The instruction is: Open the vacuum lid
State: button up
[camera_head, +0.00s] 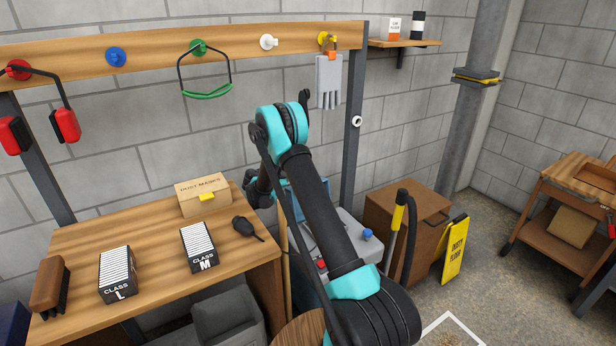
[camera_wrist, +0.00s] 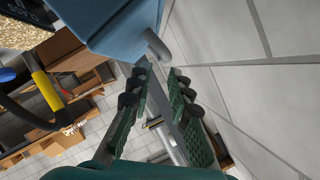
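The vacuum (camera_head: 345,235) stands beside the workbench, a pale grey body with a blue knob (camera_head: 367,234), partly hidden behind my arm. A blue boxy part (camera_head: 310,192), apparently its lid, shows behind my arm. In the wrist view a blue box (camera_wrist: 110,28), which looks like the same part, fills the top middle, with a short grey bar (camera_wrist: 157,45) sticking out from its side. My gripper (camera_wrist: 160,78) is open, its green fingers apart, with the tips just short of the bar. Nothing is seen between the fingers. I cannot tell whether they touch the bar.
A workbench (camera_head: 165,262) holds filter boxes and a dust mask box (camera_head: 203,193). A black hose with a yellow grip (camera_head: 398,215) stands right of the vacuum, near a brown cabinet (camera_head: 385,205) and a yellow floor sign (camera_head: 454,250). A grey wall (camera_wrist: 235,60) is close on the right.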

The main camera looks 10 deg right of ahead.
jog(key=shift+a, duration=0.2)
jog(key=x, duration=0.7)
jog(key=shift+w+d, duration=0.1)
jog(key=shift+w, duration=0.15)
grip_shut()
